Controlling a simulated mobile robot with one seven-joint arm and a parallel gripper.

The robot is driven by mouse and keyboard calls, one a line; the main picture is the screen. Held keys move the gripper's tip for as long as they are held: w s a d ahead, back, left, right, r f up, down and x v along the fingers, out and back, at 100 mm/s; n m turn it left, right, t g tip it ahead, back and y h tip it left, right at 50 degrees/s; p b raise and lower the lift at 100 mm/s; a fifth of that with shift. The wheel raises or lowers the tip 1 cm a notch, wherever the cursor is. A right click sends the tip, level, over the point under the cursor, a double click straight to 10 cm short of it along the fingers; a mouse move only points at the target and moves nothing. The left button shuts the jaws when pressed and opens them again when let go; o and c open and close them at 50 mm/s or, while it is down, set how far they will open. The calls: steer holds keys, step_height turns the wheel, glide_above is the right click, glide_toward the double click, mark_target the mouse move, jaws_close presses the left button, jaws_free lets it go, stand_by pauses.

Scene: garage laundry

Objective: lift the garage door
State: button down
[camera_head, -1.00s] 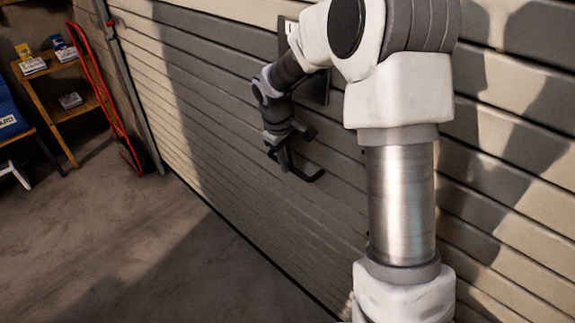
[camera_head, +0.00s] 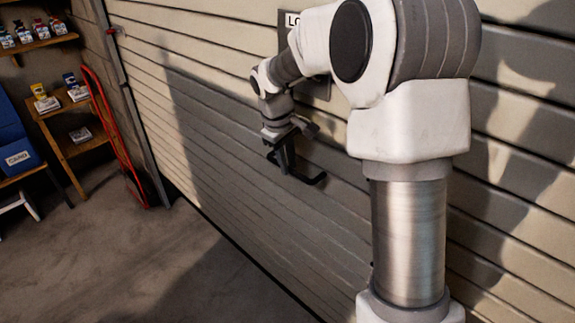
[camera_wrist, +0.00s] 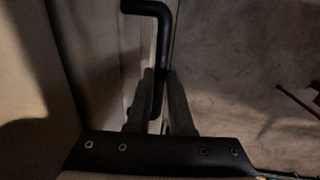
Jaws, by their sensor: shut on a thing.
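The garage door (camera_head: 225,115) is a wide, light slatted panel with shadows across it. Its handle (camera_head: 315,180) is a bent black bar on the door face, below a plate with partly hidden lettering. My gripper (camera_head: 283,158) is at the handle in the head view, where its fingers are small and dark. In the wrist view, the black handle (camera_wrist: 160,35) runs down between the two fingers of my gripper (camera_wrist: 158,100), which is shut on it. My arm hides part of the door and plate.
A red hand truck (camera_head: 112,130) leans near the left door track. A wooden shelf (camera_head: 65,150) with small boxes and a blue box (camera_head: 18,155) stand at far left. The concrete floor (camera_head: 130,265) before the door is clear.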

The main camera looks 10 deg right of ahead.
steer(key=shift+w+r, duration=0.1)
steer(key=shift+r, duration=0.15)
steer(key=c, duration=0.8)
jaws_free()
steer(key=shift+f, duration=0.1)
steer(key=a+r, duration=0.1)
steer(key=r, duration=0.4)
steer(key=s+a+r+p, duration=0.1)
steer(key=r, duration=0.5)
steer(key=s+a+r, duration=0.1)
steer(key=r, duration=0.5)
steer(key=s+d+f+m+t, duration=0.1)
steer(key=s+m, duration=0.1)
steer(key=s, duration=0.6)
steer(key=s+d+f+m+t+y, duration=0.1)
steer(key=s+f+m+t, duration=0.1)
steer(key=s, duration=0.7)
steer(key=s+d+f+m+t, duration=0.1)
steer(key=s+f+m, duration=0.1)
steer(key=s, duration=0.6)
steer(key=shift+s+m+y, duration=0.4)
